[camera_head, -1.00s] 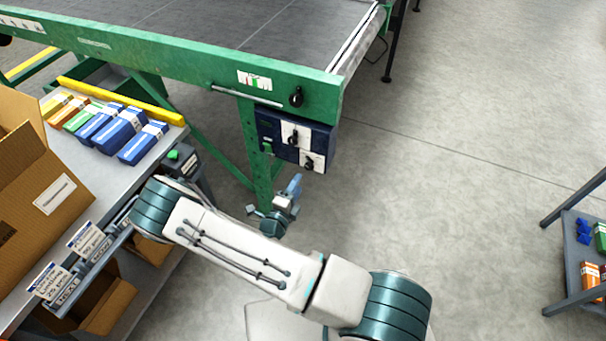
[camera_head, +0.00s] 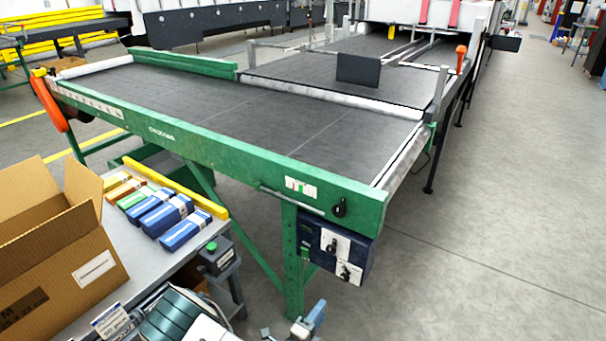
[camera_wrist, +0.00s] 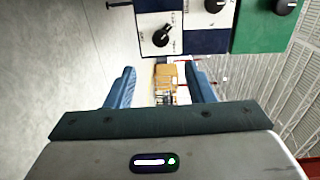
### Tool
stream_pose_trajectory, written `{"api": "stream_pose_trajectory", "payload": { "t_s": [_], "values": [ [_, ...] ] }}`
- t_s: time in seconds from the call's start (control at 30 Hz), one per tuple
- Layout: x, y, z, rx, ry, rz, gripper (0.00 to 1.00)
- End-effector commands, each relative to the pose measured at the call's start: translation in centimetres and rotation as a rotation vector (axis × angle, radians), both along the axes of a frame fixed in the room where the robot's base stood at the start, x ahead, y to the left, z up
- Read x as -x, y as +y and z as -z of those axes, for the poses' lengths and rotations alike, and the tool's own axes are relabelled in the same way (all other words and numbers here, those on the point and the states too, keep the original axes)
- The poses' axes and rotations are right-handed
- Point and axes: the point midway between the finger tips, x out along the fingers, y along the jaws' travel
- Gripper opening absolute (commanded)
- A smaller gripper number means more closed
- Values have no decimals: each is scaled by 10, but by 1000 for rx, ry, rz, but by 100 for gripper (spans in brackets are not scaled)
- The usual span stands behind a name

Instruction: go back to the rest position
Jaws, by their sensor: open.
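My gripper (camera_wrist: 160,88) is open in the wrist view, with its two blue fingers apart and nothing between them. In the head view only a small part of my gripper (camera_head: 312,318) shows at the bottom edge, below the conveyor's control box. My arm enters at the bottom left of that view, and most of it is out of frame. In the wrist view the control panel with its black knobs (camera_wrist: 163,36) lies beyond the fingertips.
A green-framed conveyor (camera_head: 330,185) with a blue control box (camera_head: 322,246) stands ahead. A side table holds an open cardboard box (camera_head: 50,250) and several small cartons (camera_head: 165,213) beside a yellow bar (camera_head: 178,188). The floor (camera_head: 480,250) at the right is clear.

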Motion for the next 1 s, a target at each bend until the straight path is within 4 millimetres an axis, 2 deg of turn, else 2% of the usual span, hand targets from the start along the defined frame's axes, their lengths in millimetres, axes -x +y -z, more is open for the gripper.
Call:
{"api": "stream_pose_trajectory", "payload": {
  "t_s": [0.17,0.37,0.7,1.0],
  "values": [
    [-1,-8,-22,-87,-52,83,49],
    [7,-36,-80,-347,-229,348,49],
    [39,-79,-171,-786,-622,837,49],
    [76,-100,-240,-1110,-1031,1257,49]
  ]
}}
